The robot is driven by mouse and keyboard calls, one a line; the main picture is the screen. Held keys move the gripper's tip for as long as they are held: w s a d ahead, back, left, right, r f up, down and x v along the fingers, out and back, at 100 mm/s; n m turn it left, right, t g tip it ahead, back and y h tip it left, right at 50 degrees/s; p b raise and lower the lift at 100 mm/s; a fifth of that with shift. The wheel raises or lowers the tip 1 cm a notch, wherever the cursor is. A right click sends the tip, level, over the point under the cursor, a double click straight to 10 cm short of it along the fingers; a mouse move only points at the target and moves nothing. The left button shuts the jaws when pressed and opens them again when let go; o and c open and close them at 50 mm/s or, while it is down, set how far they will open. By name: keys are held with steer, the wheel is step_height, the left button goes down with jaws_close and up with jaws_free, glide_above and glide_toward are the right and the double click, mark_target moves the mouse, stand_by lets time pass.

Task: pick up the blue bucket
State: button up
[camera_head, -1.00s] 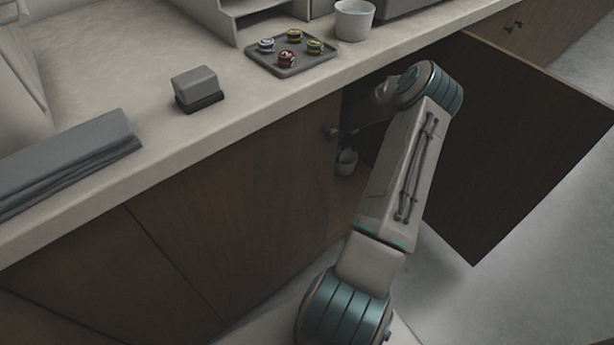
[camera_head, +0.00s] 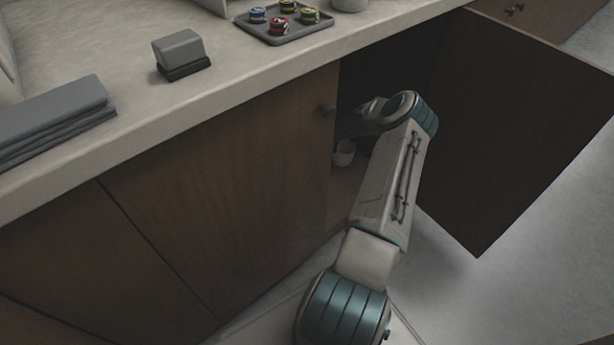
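I see no plainly blue bucket. A small pale, cup-shaped container (camera_head: 343,153) stands inside the open cabinet, partly cut off by the edge of the closed door beside it. A pale bucket-like container (camera_head: 350,4) stands on the counter, cut off by the top of the view. My arm reaches into the cabinet opening, and its wrist runs left, just above the small container. My gripper's fingers are hidden in the dark behind the closed door's edge, so I cannot see whether they touch anything.
The open cabinet door (camera_head: 510,130) stands right of my arm. On the counter are a tray (camera_head: 290,35) with several small coloured items, a grey block (camera_head: 180,52) and folded grey cloth (camera_head: 50,115).

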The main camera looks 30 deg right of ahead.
steer(key=shift+w+f, duration=0.1)
jaws_close()
stand_by(1.4)
